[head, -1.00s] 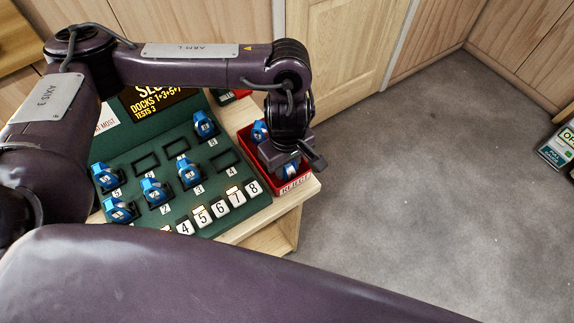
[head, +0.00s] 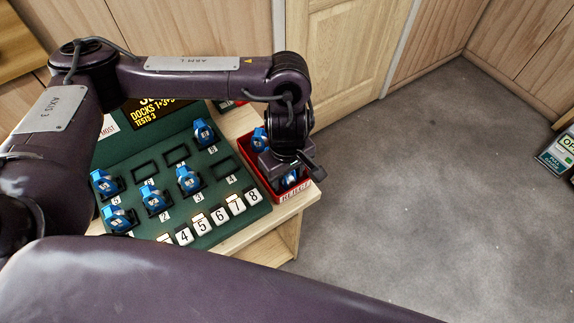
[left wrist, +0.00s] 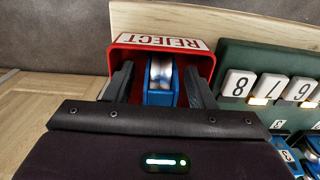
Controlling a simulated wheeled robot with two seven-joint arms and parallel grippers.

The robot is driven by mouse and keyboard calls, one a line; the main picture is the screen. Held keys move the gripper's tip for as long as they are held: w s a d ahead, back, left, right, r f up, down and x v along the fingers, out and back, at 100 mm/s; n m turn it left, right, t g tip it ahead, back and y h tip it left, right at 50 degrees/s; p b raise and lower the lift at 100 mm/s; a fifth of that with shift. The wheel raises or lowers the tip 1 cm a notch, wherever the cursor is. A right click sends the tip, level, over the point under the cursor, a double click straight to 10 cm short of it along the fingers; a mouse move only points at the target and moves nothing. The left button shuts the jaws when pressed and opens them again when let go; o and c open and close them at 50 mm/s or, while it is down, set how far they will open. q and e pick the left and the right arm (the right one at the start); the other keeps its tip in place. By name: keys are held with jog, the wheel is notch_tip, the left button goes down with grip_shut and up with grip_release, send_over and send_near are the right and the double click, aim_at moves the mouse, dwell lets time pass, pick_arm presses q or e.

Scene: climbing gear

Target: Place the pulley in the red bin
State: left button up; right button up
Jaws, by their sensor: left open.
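The red bin (head: 250,158), marked REJECT, stands at the right end of the green board on the wooden table. Blue pulleys sit on the board, such as one (head: 190,178) at dock 3. My left gripper (head: 294,180) is over the front of the red bin. In the left wrist view, its open fingers (left wrist: 158,88) stand on either side of a blue pulley (left wrist: 161,98) in the red bin (left wrist: 205,66), with narrow gaps visible. Another blue pulley (head: 260,138) shows at the back of the bin. My right gripper is not in view.
The green board (head: 150,228) carries numbered docks, some empty, and a row of white numbered tiles (head: 219,215). A black sign stands behind it. Grey floor (head: 420,210) is open to the right; a boxed item (head: 558,155) is at the far right edge.

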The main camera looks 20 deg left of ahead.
pick_arm(q)
notch_tip(320, 180, up, 12)
jog(key=shift+f, duration=0.25)
jog(key=shift+r, duration=0.35)
dwell(0.4)
